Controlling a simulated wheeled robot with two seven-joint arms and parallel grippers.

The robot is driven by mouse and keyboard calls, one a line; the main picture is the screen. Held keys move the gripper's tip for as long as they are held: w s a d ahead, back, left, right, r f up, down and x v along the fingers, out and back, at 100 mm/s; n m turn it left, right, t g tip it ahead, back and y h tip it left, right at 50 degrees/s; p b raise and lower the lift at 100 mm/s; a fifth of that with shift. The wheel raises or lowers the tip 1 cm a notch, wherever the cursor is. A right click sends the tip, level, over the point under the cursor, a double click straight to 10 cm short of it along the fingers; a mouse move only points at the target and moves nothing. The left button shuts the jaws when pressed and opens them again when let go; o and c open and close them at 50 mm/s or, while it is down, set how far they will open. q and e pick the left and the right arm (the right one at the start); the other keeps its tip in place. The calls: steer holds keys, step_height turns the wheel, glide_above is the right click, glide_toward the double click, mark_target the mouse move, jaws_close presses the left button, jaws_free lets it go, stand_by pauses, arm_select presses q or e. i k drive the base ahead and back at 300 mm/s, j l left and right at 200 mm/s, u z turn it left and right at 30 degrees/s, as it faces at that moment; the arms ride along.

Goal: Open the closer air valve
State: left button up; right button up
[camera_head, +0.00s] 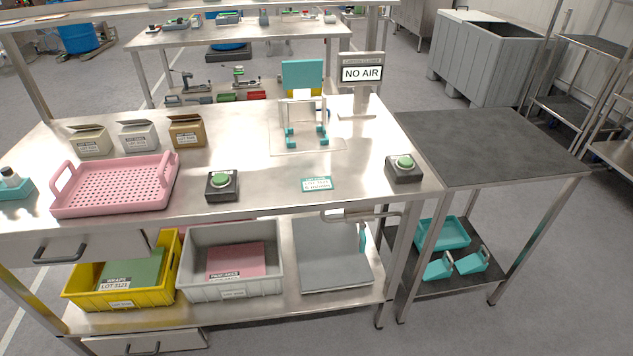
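No part is clearly recognisable as an air valve. A sign reading "NO AIR" (362,73) stands on a metal post at the back right of the steel table (265,150). A small upright teal part (362,238) shows under the table's right front, near a bent metal tube (345,217); I cannot tell if it is a valve handle. A fixture with a teal and yellow panel (302,77) and teal clamps stands left of the sign. Neither of my grippers is in view.
Black boxes with green buttons (222,184) (404,167) sit near the table's front edge. A pink tray (115,187) and small cartons stand at left.

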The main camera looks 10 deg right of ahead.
mark_target(362, 224)
steer(key=i+j+u, duration=0.1)
steer(key=j+u, duration=0.15)
steer(key=j, duration=0.15)
steer(key=i+j+u, duration=0.25)
steer(key=j, duration=0.15)
steer(key=k+z, duration=0.15)
steer(key=z, duration=1.35)
steer(key=i+l, duration=0.05)
